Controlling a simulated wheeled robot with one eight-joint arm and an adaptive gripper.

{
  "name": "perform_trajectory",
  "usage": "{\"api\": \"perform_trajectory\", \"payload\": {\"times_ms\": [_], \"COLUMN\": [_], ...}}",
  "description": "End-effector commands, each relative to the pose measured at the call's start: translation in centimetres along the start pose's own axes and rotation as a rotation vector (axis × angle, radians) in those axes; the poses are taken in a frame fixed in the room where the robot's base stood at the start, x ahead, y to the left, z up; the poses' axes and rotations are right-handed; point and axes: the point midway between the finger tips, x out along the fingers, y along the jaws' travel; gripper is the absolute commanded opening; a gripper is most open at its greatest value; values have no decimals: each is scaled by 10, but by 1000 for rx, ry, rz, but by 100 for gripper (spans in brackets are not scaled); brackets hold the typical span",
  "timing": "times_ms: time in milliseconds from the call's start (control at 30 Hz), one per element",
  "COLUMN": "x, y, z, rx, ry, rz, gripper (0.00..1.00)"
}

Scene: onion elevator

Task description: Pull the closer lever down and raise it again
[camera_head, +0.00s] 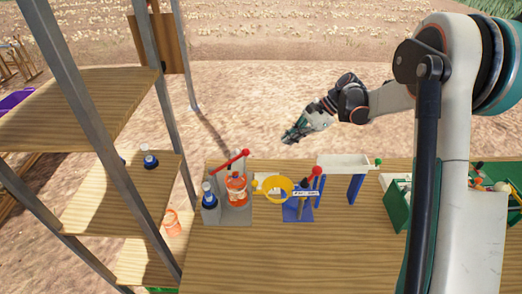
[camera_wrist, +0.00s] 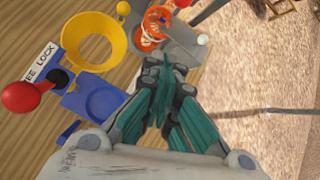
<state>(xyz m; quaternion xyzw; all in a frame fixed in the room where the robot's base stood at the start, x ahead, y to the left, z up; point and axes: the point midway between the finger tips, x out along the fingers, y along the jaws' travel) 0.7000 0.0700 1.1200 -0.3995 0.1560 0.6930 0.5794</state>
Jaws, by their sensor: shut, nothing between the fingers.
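A red lever (camera_head: 232,160) with a red ball end slants up to the right over a grey stand (camera_head: 234,218) at the table's left end. A second lever, a red ball knob (camera_head: 316,172), rises from a blue stand (camera_head: 298,210) with a white label. In the wrist view this knob (camera_wrist: 20,97) is at the left, beside the label reading "EE LOCK" (camera_wrist: 42,62). My gripper (camera_head: 290,137) is shut and empty, beyond the table's far edge and apart from both levers. Its fingers (camera_wrist: 165,68) point toward the grey stand in the wrist view.
A yellow ring-shaped funnel (camera_head: 278,188) sits between the stands. An orange jar (camera_head: 236,190) and a blue-capped bottle (camera_head: 209,197) are on the grey stand. A wooden shelf (camera_head: 80,105) with metal posts stands left. A white trough (camera_head: 343,161) and green boxes (camera_head: 396,205) are right. The front tabletop is clear.

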Motion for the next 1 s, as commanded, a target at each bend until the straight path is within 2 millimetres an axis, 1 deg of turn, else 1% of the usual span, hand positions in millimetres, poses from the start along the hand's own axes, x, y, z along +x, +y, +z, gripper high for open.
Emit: {"api": "perform_trajectory", "payload": {"times_ms": [33,133,267,367,467,800,867,1000], "x": [-1,-2,0,8,23,90,100,104], "y": [-1,-2,-2,-2,-2,-1,-1,-5], "z": [-1,-3,-4,-4,-3,-3,-3,18], "rx": [63,166,221,226,224,221,221,221], "ry": [-2,-5,-6,-7,-7,-6,-6,-6], "rz": [3,8,11,12,13,12,12,12], "gripper": [0,0,0,0,0,0,0,0]}}
